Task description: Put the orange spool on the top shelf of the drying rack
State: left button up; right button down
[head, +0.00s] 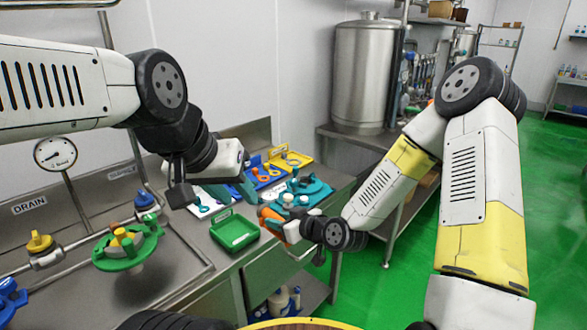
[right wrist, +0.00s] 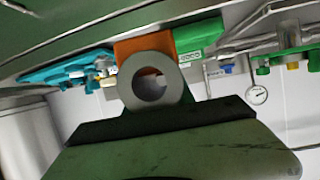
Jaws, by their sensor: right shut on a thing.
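The orange spool (head: 270,215) is at the end of my right arm, over the front edge of the bench, just right of a green tray. My right gripper (head: 288,228) is shut on it.
The green tray (head: 234,232) sits at the bench's front edge. Teal parts (head: 305,188) and blue and yellow trays (head: 290,158) lie behind. A green valve part (head: 128,246) is at the left. A steel tank (head: 364,75) stands behind; green floor (head: 390,290) is open.

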jog(key=w+d+m+t+h, duration=0.2)
jog(key=w+d+m+h, duration=0.1)
jog(key=d, duration=1)
jog(key=w+d+f+m+t+h, duration=0.1)
jog(key=w+d+m+h, duration=0.3)
jog(key=d, duration=0.9)
jog(key=m+t+h, duration=0.1)
jog(key=m+h, duration=0.1)
jog(key=h, duration=0.1)
jog(key=shift+f+t, duration=0.15)
jog(key=shift+t, duration=0.15)
